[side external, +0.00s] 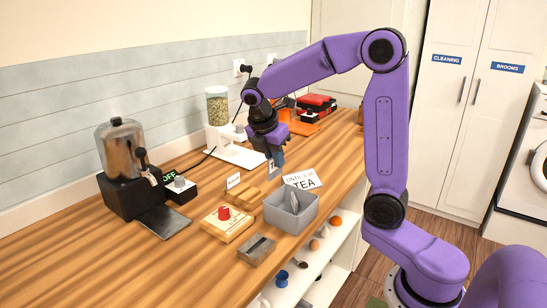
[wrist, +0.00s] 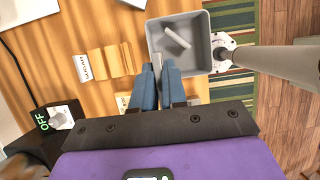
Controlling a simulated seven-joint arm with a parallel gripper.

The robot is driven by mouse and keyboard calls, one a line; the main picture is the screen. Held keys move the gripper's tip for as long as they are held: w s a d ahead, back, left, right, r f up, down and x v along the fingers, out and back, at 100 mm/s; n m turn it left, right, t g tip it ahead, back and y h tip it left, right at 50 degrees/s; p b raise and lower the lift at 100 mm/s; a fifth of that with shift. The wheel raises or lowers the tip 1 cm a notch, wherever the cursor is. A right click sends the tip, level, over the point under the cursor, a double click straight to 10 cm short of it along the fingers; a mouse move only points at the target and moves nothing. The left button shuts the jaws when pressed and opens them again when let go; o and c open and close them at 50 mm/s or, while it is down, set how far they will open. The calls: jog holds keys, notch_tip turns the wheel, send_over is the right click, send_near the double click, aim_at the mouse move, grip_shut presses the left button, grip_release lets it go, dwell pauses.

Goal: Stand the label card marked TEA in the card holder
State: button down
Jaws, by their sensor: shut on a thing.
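My gripper (side external: 274,158) is shut on a small pale card (side external: 271,166), held up above the counter near the grey bin. In the wrist view my blue fingers (wrist: 159,72) pinch this card (wrist: 157,62), seen nearly edge-on. Only part of a dark letter, perhaps a T, shows on it. The wooden card holder (side external: 250,196), with ridges across it, lies on the counter below, left of the bin. It also shows in the wrist view (wrist: 110,62), left of my fingers. A small white lettered card (side external: 233,180) stands beside it, also seen in the wrist view (wrist: 82,67).
The grey bin (side external: 276,215) holds a pale piece (wrist: 177,37). A sign reading TEA (side external: 303,180) stands behind it. A wooden block with a red knob (side external: 226,224) and a grey-topped block (side external: 257,249) sit nearer.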

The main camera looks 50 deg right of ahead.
jog(key=shift+f, duration=0.1)
jog(key=shift+s+a+f+m+g, duration=0.2)
jog(key=shift+a+f+m+g, duration=0.2)
jog(key=shift+m, duration=0.6)
jog(key=shift+s+a+f+m+t+y, duration=0.15)
jog(key=shift+s+a+f+m+y, duration=1.1)
jog(key=shift+m, duration=4.4)
jog(key=shift+a+f+m+t+y, duration=0.1)
jog(key=shift+a+f+m+y, duration=2.3)
jog(key=shift+m, duration=3.3)
jog(key=shift+s+a+f+m+t+y, duration=0.15)
jog(key=shift+s+a+f+m+y, duration=0.65)
jog(key=shift+a+m, duration=3.4)
jog(key=shift+w+d+f+m, duration=0.15)
jog(key=shift+d+f+m, duration=1.35)
jog(key=shift+f, duration=0.1)
